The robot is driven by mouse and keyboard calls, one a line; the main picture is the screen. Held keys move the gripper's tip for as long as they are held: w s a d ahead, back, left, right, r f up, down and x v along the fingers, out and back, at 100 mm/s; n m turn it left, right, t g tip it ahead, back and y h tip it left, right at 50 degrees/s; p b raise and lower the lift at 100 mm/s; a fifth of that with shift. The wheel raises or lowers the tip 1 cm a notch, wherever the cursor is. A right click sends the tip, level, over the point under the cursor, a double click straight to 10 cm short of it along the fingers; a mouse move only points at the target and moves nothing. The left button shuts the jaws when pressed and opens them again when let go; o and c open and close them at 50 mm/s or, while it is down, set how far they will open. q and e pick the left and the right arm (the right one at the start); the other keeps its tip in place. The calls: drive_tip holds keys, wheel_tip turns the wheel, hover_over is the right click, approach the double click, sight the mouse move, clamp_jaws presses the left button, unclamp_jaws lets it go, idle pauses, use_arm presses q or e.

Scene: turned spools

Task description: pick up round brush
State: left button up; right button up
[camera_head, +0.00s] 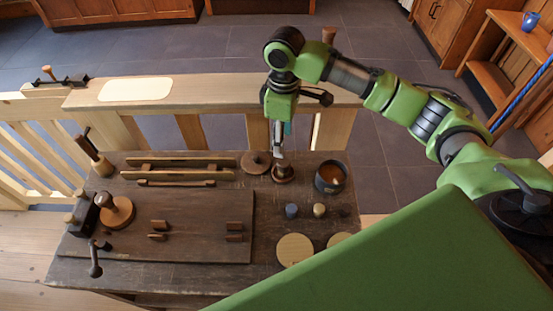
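My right arm comes in from the right and reaches down over the dark workbench (200,275). Its gripper (279,160) points straight down at a small round brown piece (284,175), which may be the round brush. The fingertips are at the top of this piece, but I cannot tell whether they are closed on it. Just left of it is a brown disc with a raised centre (256,163). Another round brown piece with an upright knob handle (117,209) sits at the bench's left. I cannot tell for certain which is the brush. My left gripper is not in view.
A dark round pot (331,178) stands close right of my gripper. Two small cylinders, blue-grey (292,210) and tan (319,210), and a pale disc (295,249) lie nearer. Long wooden strips (180,162) lie left. A vice (83,215) is at the left edge.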

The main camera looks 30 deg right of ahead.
hover_over(284, 162)
drive_tip(key=f, duration=0.5)
drive_tip(key=shift+a, duration=0.35)
drive_tip(key=f, duration=0.1)
drive_tip(key=f+p, duration=0.1)
drive_tip(key=f, duration=0.1)
drive_tip(key=shift+d, duration=0.2)
wheel_tip(284, 162, down, 2)
drive_tip(key=shift+d+f, duration=0.15)
drive_tip(key=shift+f, duration=0.05)
drive_tip(key=shift+f+p, duration=0.3)
drive_tip(key=shift+f, duration=0.25)
drive_tip(key=c, duration=1.1)
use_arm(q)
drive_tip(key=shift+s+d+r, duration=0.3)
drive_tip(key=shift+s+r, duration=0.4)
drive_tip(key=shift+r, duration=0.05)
